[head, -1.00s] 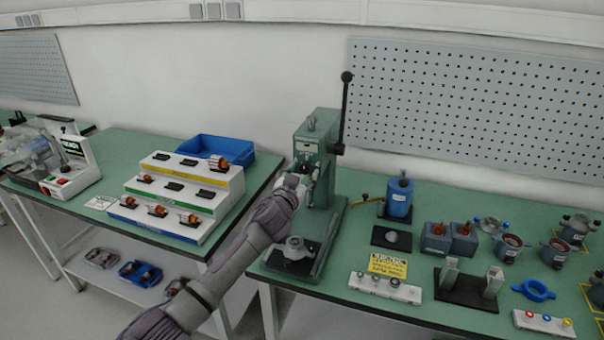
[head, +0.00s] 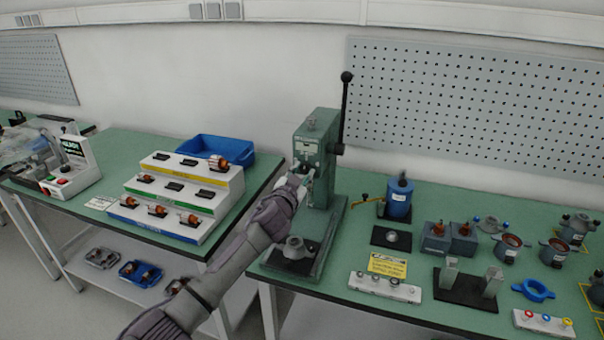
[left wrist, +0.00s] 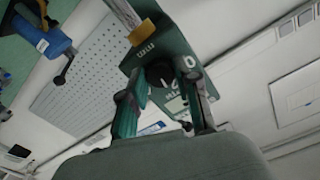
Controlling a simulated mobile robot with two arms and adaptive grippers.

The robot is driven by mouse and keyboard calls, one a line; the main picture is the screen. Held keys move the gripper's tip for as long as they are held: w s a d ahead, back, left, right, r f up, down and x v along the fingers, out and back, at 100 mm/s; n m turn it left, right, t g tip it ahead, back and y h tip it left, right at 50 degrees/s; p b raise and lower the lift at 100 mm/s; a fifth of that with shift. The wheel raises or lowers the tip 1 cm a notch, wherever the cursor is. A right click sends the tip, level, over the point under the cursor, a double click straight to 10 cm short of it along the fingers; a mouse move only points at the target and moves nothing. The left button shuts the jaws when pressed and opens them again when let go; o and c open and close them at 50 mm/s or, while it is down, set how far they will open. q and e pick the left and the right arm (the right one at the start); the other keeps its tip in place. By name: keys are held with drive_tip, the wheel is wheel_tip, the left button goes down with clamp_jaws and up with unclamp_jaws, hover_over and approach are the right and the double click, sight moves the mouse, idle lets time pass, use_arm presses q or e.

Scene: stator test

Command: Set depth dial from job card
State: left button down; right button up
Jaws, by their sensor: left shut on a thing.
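A green press (head: 316,165) with a black lever stands on the right bench. The depth dial (left wrist: 160,73) is a dark round knob with a light pointer mark on the press head, beside a scale plate. My left gripper (head: 300,178) is at the front of the press head. In the left wrist view its two fingers (left wrist: 163,108) stand on either side of the dial, shut on it. The gripper hides the dial in the head view. A yellow job card (head: 388,265) lies on the bench; its print is too small to read. My right gripper is out of view.
A grey round fixture (head: 296,248) sits on the press base. A white block (head: 385,287), a blue pot (head: 398,198) and black stands (head: 466,288) fill the bench to the right. A stepped rack (head: 175,195) and a blue bin (head: 217,149) are on the left bench.

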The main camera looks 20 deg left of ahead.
use_arm(q)
drive_tip(key=m, duration=0.5)
drive_tip(key=shift+m, duration=0.3)
drive_tip(key=shift+m+p, duration=0.5)
drive_tip(key=shift+m, duration=1.8)
drive_tip(key=c, duration=0.8)
unclamp_jaws()
drive_tip(key=s, duration=1.2)
drive_tip(key=shift+a, duration=0.3)
